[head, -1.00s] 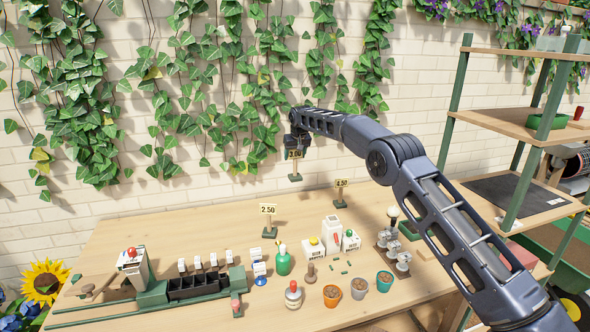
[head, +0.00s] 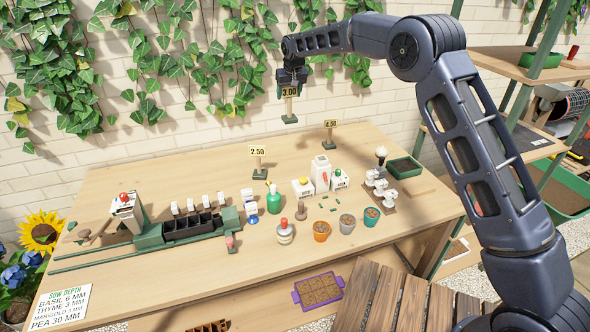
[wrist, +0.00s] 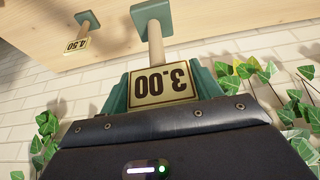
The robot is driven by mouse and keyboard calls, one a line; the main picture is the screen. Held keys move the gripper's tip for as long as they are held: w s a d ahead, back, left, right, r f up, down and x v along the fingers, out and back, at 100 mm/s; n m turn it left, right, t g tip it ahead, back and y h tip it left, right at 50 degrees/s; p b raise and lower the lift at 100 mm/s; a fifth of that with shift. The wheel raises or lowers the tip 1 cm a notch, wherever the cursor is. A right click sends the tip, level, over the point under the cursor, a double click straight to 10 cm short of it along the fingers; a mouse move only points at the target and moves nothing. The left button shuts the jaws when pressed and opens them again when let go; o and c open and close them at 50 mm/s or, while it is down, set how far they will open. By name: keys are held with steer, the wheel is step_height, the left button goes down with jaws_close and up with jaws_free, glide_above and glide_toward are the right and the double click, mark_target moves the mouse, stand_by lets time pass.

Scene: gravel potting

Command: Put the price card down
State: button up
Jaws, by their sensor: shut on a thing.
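The price card marked 3.00 (head: 289,92) has a wooden stem and a green base. My gripper (head: 290,78) is shut on the top of the card and holds it upright. The card hangs over the back of the table, between the 2.50 and 4.50 cards and behind them in the head view. Its base appears to be above the table top. In the wrist view the card (wrist: 162,84) shows upside down between the green fingers, with its base pointing to the top of the picture.
The 2.50 card (head: 257,152) and the 4.50 card (head: 330,125) stand on the wooden table (head: 130,185). A green bottle (head: 273,200), several pots and a green seeder with a black tray (head: 190,224) are nearer the front. The table is clear around the 2.50 card's left.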

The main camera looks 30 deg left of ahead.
steer(key=s+d, duration=0.4)
steer(key=d, duration=0.1)
step_height(320, 180, down, 20)
steer(key=shift+a+f, duration=0.2)
steer(key=shift+f, duration=0.05)
stand_by(0.3)
steer(key=shift+f, duration=0.15)
steer(key=o, duration=1.5)
steer(key=shift+c, duration=0.2)
steer(key=v, duration=1.2)
